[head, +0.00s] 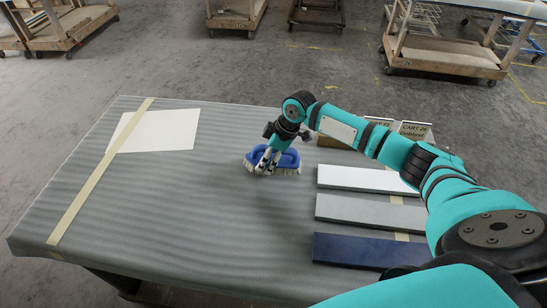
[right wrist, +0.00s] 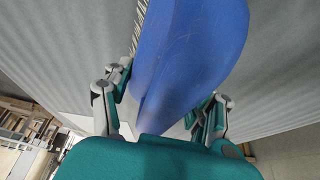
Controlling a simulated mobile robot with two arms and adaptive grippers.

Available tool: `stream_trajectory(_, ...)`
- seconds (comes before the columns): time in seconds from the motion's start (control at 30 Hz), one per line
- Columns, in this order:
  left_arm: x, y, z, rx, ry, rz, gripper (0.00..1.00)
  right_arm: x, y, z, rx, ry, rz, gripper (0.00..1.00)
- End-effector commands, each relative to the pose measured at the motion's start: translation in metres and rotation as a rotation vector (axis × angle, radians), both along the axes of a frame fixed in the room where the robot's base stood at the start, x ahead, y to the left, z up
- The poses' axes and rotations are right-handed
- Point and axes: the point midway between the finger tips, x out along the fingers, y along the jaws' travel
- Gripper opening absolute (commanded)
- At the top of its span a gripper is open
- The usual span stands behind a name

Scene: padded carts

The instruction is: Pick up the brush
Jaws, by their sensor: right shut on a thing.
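A blue brush (head: 288,160) with pale bristles is near the middle of the grey padded cart top (head: 190,220). My right gripper (head: 267,162) is shut on the brush from above. In the right wrist view the blue brush body (right wrist: 195,55) lies between the two fingers of my right gripper (right wrist: 165,115), with some bristles at its left edge. I cannot tell whether the bristles touch the cart top. My left gripper is not in view.
White (head: 365,179), grey (head: 370,212) and dark blue (head: 360,250) boards lie right of the brush. Small cart signs (head: 412,130) stand behind my arm. A white sheet (head: 160,130) and tape strip (head: 85,195) lie left. The cart's left-middle is clear. Other carts (head: 445,55) stand behind.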

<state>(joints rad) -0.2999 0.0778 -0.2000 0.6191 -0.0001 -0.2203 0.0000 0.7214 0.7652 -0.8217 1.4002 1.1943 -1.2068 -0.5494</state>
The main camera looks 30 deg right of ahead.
Motion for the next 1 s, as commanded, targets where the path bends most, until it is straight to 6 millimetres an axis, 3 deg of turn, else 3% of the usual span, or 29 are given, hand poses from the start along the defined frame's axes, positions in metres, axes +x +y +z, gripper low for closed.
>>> stream_trajectory(0.1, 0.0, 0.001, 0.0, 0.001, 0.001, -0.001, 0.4, 0.0, 0.0, 0.001, 0.0, -0.001, 0.0, 0.22)
stream_trajectory(0.47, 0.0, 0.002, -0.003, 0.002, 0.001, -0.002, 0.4, 0.001, 0.0, 0.006, 0.0, -0.003, 0.0, 0.21)
stream_trajectory(0.7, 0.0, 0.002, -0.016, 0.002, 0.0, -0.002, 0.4, 0.001, 0.0, 0.034, 0.001, -0.005, 0.001, 0.21)
stream_trajectory(1.0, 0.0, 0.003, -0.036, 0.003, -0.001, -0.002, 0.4, -0.05, -0.054, 0.037, -0.006, 0.002, -0.004, 0.21)
